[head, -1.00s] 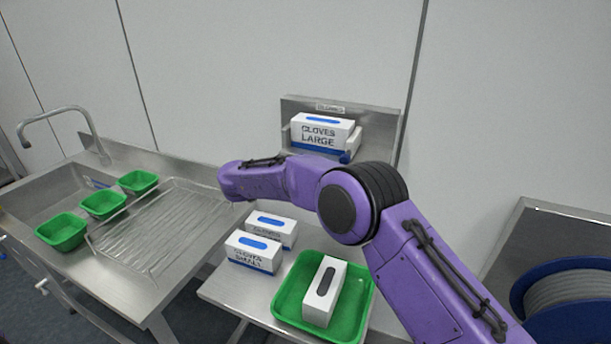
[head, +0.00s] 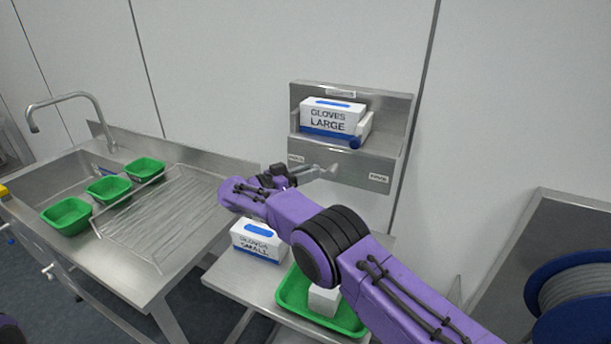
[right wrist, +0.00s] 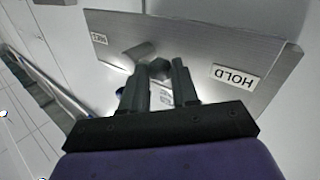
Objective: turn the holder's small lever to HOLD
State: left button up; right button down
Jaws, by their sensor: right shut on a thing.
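The metal holder (head: 352,155) is on the wall, with a box of large gloves (head: 332,116) in it. My right gripper (head: 303,173) is at the plate's lower front. In the right wrist view its fingers (right wrist: 160,82) are shut on the small lever (right wrist: 158,68), between the labels and nearer the left one. My left gripper is not in view.
Below the holder is a metal table with a small-gloves box (head: 258,243) and a green tray (head: 290,296) holding a white box, partly behind my arm. A sink with several green bowls (head: 66,216) and a wire rack (head: 160,215) is at left. A blue reel (head: 560,290) is at right.

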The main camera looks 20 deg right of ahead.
jog(key=shift+d, duration=0.1)
dwell(0.4)
jog(key=c, duration=0.8)
grip_release()
jog(key=shift+c, duration=0.2)
jog(key=shift+d, duration=0.2)
jog(key=a+b, duration=0.2)
jog(key=a, duration=0.1)
jog(key=s+a+b, duration=0.1)
jog(key=a+b, duration=0.1)
jog(key=a, duration=0.2)
jog(key=a+b, duration=0.3)
jog(key=shift+s+a+f, duration=0.1)
jog(key=shift+s+a, duration=0.05)
jog(key=shift+a, duration=0.05)
